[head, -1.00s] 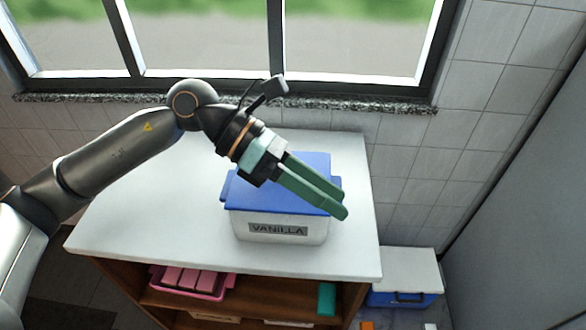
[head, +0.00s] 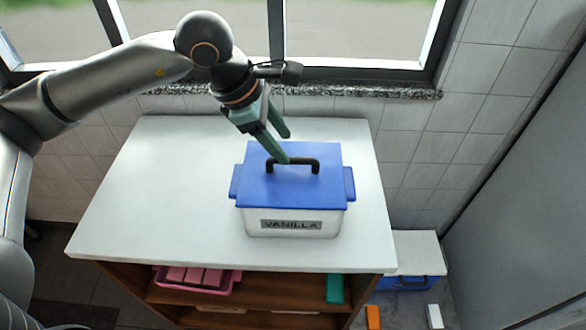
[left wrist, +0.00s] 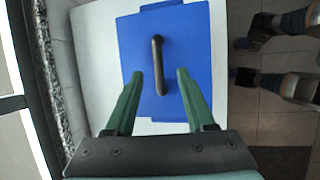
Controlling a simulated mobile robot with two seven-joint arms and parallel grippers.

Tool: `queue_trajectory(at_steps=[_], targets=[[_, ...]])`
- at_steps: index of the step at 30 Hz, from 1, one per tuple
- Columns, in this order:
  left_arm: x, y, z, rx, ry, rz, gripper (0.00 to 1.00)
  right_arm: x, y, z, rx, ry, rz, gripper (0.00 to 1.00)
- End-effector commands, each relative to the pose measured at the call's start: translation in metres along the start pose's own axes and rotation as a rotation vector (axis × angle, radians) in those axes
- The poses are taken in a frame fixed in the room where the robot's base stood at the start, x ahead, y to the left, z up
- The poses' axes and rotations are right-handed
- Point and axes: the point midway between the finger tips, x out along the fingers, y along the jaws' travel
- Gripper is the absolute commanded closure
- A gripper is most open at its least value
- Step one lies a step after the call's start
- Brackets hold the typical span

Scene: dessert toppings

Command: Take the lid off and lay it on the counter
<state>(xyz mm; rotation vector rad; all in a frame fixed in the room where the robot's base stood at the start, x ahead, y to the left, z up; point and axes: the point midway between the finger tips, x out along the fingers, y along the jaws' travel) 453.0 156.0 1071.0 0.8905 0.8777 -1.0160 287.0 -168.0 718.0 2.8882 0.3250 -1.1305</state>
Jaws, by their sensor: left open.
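The blue lid (head: 262,190) sits on the white tub labelled VANILLA (head: 291,226), on the counter (head: 170,200). A black bar handle (head: 293,161) stands up from the middle of the lid. My left gripper (head: 287,148) is open above the back part of the lid, close to the handle. In the left wrist view the lid (left wrist: 192,45) lies beyond the two green fingers (left wrist: 158,75), and the handle (left wrist: 157,62) runs between and ahead of the fingertips, not gripped. The right gripper is not in view.
The counter is bare left of the tub, with little room on its right. A window and granite sill (head: 350,90) stand behind. A pink tray (head: 197,278) is on the shelf below. A blue and white cooler (head: 412,262) stands on the floor at right.

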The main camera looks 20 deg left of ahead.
Motion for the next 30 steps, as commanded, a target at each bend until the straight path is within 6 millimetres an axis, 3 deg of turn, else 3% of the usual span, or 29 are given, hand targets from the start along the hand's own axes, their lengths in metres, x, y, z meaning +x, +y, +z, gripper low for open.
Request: queue_trajectory(at_steps=[5, 15, 23, 30], targets=[[0.012, 0.0, 0.001, -0.001, 0.0, -0.002, 0.45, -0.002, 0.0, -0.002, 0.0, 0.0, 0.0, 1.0], [0.057, 0.003, 0.001, -0.001, -0.001, -0.002, 0.45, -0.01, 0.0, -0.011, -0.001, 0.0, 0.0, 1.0], [0.061, 0.003, 0.001, 0.0, -0.002, 0.0, 0.45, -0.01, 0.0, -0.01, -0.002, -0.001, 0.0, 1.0], [0.06, 0.003, 0.001, 0.0, -0.002, 0.0, 0.71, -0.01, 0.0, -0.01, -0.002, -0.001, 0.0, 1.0]])
